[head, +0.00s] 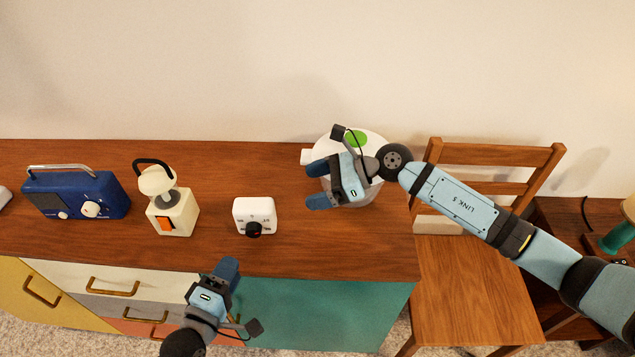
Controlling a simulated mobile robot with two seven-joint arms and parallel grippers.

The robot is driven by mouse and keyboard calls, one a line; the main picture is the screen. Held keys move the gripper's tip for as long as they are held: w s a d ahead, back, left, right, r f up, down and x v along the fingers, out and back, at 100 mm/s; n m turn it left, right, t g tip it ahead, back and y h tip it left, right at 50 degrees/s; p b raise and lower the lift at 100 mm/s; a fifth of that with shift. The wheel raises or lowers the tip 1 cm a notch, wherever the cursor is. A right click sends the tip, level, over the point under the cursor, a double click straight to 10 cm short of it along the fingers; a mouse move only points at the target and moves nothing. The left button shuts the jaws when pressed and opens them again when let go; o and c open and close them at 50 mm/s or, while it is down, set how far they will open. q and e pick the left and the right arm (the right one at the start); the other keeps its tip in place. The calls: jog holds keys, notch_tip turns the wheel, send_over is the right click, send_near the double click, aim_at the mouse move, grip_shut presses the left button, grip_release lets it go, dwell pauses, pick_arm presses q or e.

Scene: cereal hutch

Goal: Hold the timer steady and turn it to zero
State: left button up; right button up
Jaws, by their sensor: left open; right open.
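The timer (255,205) is a small white box with a black knob on its front. It stands on the wooden hutch top near the middle of the head view. My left gripper (228,266) is open at the front edge of the top, in front of the timer and slightly left, apart from it. My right gripper (317,185) is open to the right of the timer, fingers pointing left towards it, with a clear gap between. Nothing shows between the jaws of either gripper.
A white round appliance with a green patch (362,141) stands partly hidden behind my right gripper. A cream appliance with an orange switch (180,218) and a blue radio (105,190) stand left of the timer. A wooden chair (465,285) is at right.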

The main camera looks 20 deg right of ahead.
aim_at(255, 204)
jog(key=x, duration=1.3)
jog(key=shift+w+a+f, duration=0.15)
jog(key=shift+a+f, duration=0.05)
jog(key=shift+a, duration=0.1)
jog(key=c, duration=1.1)
